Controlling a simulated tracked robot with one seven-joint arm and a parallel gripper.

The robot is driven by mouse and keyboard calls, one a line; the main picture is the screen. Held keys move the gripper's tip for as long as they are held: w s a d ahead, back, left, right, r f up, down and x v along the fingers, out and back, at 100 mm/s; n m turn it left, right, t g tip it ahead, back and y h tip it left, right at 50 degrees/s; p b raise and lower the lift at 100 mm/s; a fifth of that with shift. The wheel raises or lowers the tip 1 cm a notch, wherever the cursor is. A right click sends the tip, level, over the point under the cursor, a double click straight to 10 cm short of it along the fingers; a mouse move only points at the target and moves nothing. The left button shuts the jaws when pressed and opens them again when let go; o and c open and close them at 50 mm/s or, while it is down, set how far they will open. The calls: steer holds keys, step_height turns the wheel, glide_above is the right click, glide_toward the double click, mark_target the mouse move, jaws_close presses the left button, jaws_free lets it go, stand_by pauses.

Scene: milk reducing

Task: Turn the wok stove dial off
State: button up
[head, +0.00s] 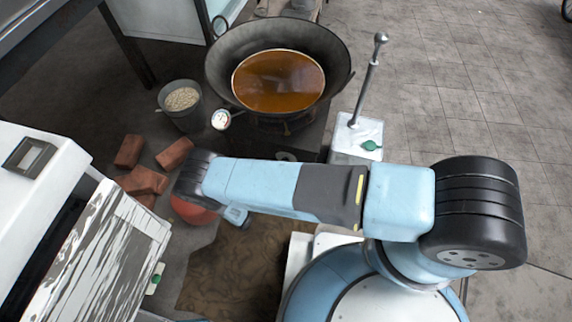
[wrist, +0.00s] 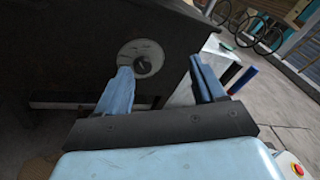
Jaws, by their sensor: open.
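The stove dial (wrist: 143,60) is a dark round knob on a pale round plate, set in the dark front face of the stove (wrist: 85,60). My gripper (wrist: 160,70) is open in the wrist view, with two blue fingers spread apart. The dial appears beyond the fingertips, between them and closer to the left finger. Nothing is between the fingers, and I cannot tell the exact gap to the dial. In the head view the wok (head: 225,58) sits on the stove, holding orange-brown liquid (head: 278,82).
A gauge (head: 221,119) hangs at the wok's rim. A bucket of pale grains (head: 181,100) and red bricks (head: 145,180) lie left of the stove. A white box with a metal lever (head: 358,135) stands right of it. Paved ground farther right is clear.

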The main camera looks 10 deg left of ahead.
step_height(320, 180, down, 8)
steer(key=s+d+n+t+y, duration=0.2)
steer(key=d+n+y, duration=0.1)
steer(key=n+y, duration=0.2)
steer(key=w+d, duration=0.1)
steer(key=w, duration=1.2)
steer(key=shift+w+r, duration=0.15)
steer(key=shift+w, duration=0.15)
